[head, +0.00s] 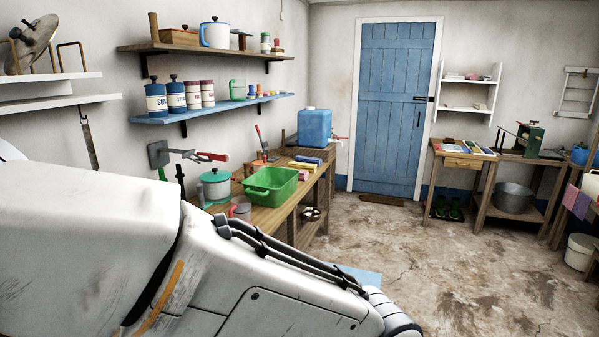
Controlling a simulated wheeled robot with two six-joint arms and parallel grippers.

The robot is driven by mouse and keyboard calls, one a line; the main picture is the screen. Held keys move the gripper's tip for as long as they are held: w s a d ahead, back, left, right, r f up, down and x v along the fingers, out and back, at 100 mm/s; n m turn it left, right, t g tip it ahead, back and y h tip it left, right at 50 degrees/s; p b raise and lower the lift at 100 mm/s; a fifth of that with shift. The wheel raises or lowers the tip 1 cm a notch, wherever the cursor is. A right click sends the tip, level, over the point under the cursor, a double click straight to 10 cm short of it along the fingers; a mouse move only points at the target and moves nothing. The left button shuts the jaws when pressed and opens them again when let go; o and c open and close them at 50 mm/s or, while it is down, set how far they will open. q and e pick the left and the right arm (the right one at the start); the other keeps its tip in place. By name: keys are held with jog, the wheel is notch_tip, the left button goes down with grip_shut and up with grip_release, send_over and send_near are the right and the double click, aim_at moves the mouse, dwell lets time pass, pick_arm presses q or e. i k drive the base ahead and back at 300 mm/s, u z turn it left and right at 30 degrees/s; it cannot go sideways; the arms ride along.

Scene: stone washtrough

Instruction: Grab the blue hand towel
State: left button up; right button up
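I cannot tell for sure which thing is the blue hand towel. A pale blue flat piece (364,277) shows low in the middle, just past my arm, which hides part of it. A bluish-purple cloth (582,205) hangs at the right edge beside a pink cloth (570,196). A small blue folded or flat item (307,159) lies on the wooden bench by the left wall. My large white arm fills the lower left and runs toward the bottom middle. Neither gripper shows.
The wooden bench (322,186) holds a green basin (271,185), a teal pot (215,185) and a blue water container (314,127). A blue door (391,105) is at the back. The stained floor (440,262) is open in the middle. A white bucket (579,252) stands at right.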

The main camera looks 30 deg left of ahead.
aim_at(302, 159)
jog(key=u, duration=0.05)
jog(key=k, duration=0.3)
jog(key=z, duration=0.3)
jog(key=i, duration=3.9)
jog(key=u, duration=0.2)
jog(key=i, duration=1.8)
jog(key=u, duration=1.1)
jog(key=i, duration=1.1)
jog(key=u, duration=1.7)
jog(key=i, duration=0.9)
jog(key=u, duration=0.5)
